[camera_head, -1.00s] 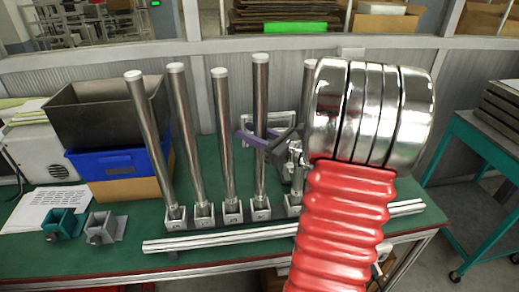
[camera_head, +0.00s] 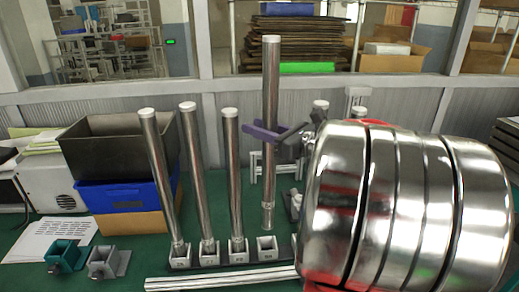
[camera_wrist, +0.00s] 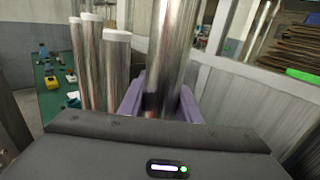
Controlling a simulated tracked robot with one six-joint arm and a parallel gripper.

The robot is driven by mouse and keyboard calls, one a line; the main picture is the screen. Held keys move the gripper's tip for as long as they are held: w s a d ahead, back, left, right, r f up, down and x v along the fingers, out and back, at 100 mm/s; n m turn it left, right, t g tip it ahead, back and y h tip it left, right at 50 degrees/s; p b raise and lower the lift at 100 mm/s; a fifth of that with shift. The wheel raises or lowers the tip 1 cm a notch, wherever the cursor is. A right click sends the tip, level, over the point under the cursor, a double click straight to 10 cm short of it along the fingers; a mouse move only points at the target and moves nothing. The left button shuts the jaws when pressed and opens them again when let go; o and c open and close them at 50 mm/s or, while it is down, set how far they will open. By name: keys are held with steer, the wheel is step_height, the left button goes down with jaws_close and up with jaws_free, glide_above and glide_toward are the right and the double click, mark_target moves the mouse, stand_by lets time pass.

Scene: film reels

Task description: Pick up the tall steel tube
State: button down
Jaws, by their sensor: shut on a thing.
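The tall steel tube (camera_head: 270,100) is upright in the head view, its lower end above the open top of its square socket (camera_head: 267,247). My gripper (camera_head: 267,134), with purple fingers, is shut around the tube at about mid-height. In the wrist view the tube (camera_wrist: 172,55) stands between the purple fingers of my gripper (camera_wrist: 160,100). Its ends are out of that view. Other steel tubes (camera_head: 191,165) stand in sockets to the left. Part of the row at right is hidden behind my arm.
A black bin (camera_head: 115,145) sits on a blue crate (camera_head: 118,197) at left. Two small holders, one teal (camera_head: 63,254) and one grey (camera_head: 107,261), stand at front left. A metal rail (camera_head: 220,278) lies along the table front. A wall ledge runs behind the tubes.

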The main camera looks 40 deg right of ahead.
step_height(320, 180, up, 14)
stand_by(0.3)
stand_by(0.8)
